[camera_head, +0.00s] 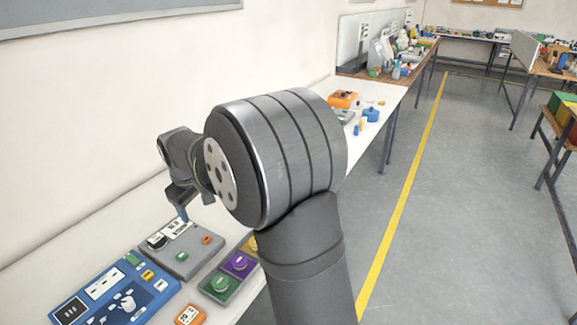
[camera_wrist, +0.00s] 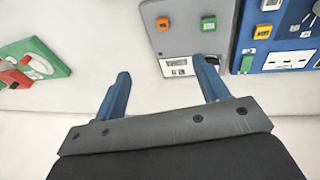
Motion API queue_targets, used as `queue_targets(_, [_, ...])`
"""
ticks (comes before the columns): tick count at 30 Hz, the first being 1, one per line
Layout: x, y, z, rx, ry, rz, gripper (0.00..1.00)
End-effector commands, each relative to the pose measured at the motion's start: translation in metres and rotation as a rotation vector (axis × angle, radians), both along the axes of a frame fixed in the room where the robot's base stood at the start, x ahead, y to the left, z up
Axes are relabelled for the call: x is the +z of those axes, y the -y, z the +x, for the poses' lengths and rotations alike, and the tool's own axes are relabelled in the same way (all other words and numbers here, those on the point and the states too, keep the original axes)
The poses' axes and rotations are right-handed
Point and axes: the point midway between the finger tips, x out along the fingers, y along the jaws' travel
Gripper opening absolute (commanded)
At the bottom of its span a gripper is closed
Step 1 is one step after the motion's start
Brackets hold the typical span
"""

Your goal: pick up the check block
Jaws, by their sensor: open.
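I cannot tell for sure which object is the check block. My gripper (camera_head: 182,208) is above the back edge of a grey panel (camera_head: 197,258) on the white bench. The wrist view shows my gripper (camera_wrist: 165,85) with its two blue fingers wide apart and nothing between them. The right finger overlaps the edge of the grey panel (camera_wrist: 185,44), beside a dark round part that it partly hides. The panel carries a white printed label (camera_wrist: 180,67), an orange square (camera_wrist: 163,23) and a green square (camera_wrist: 208,23).
A blue panel (camera_head: 75,292) lies beside the grey one. A tray with green and purple round-topped pieces (camera_head: 239,262) stands nearer, partly behind my arm. An orange display device (camera_head: 190,315) is at the bottom. The wrist view shows a red and green object (camera_wrist: 45,58) at left, with bare bench between.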

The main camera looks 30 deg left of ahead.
Motion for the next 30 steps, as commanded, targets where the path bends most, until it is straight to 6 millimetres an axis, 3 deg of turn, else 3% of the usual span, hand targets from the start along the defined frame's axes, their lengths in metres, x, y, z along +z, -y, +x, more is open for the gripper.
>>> queue_targets(5, [0.001, -0.002, -0.002, 0.001, -0.005, 0.005, 0.67])
queue_targets(12, [0.017, -0.049, -0.054, 0.02, -0.14, 0.147, 0.67])
queue_targets(16, [0.021, -0.066, -0.071, 0.024, -0.19, 0.197, 0.67])
queue_targets(20, [0.004, -0.074, -0.073, 0.024, -0.198, 0.2, 0.67])
queue_targets(30, [-0.064, -0.102, -0.072, 0.023, -0.196, 0.199, 0.67])
